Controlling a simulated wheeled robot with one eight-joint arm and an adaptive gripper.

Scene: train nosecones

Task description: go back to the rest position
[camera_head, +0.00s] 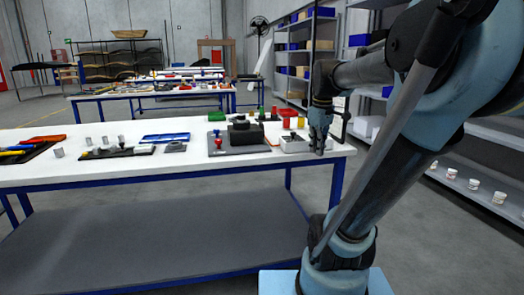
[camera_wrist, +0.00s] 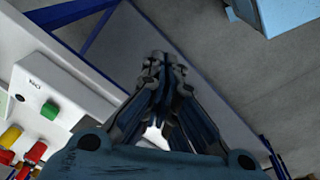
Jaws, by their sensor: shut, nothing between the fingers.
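My gripper (camera_head: 319,147) is at the right end of the white worktable (camera_head: 250,169) in the head view, beside a small light box (camera_head: 293,145). In the wrist view my gripper (camera_wrist: 163,62) has its fingertips together with nothing between them. Below the fingertips in that view are the table edge and grey floor. I cannot tell from the head view how far the fingertips are from the box or tabletop.
In the wrist view a white box with a green button (camera_wrist: 49,110) lies left of the fingers. A dark tray with a red-knobbed part (camera_head: 219,143) and a blue tray (camera_head: 166,138) are on the table. Shelves (camera_head: 480,190) stand at right.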

